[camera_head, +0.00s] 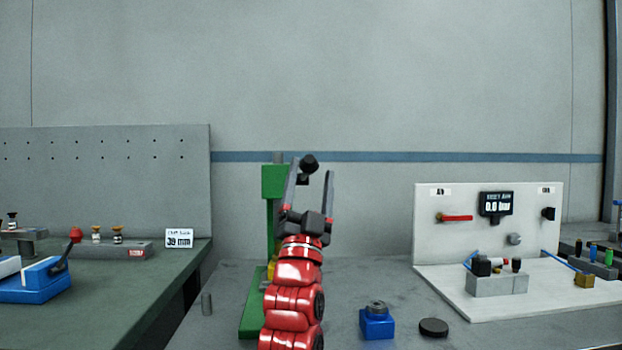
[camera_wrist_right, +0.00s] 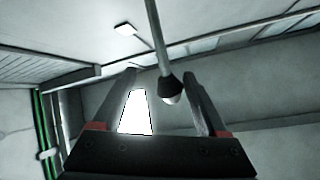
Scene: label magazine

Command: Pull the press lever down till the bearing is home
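The green press (camera_head: 273,184) stands on the grey bench, partly hidden behind my right arm. Its lever ends in a black knob (camera_head: 308,163). My right gripper (camera_head: 310,172) points up in front of the press, its two fingers apart, with the knob showing near the fingertips. In the right wrist view, the lever rod with its dark, pale-tipped knob (camera_wrist_right: 170,88) shows between the open fingers (camera_wrist_right: 160,78), with gaps on both sides. I cannot tell any contact. A metal ring (camera_head: 376,306) sits on a blue block right of my arm; I cannot tell whether it is the bearing. My left gripper is not in view.
A black disc (camera_head: 433,327) lies right of the blue block. A short grey pin (camera_head: 207,304) stands at left. A white panel with a gauge display (camera_head: 496,204) stands at right. A green-topped bench (camera_head: 108,290) with blue fixtures is at left.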

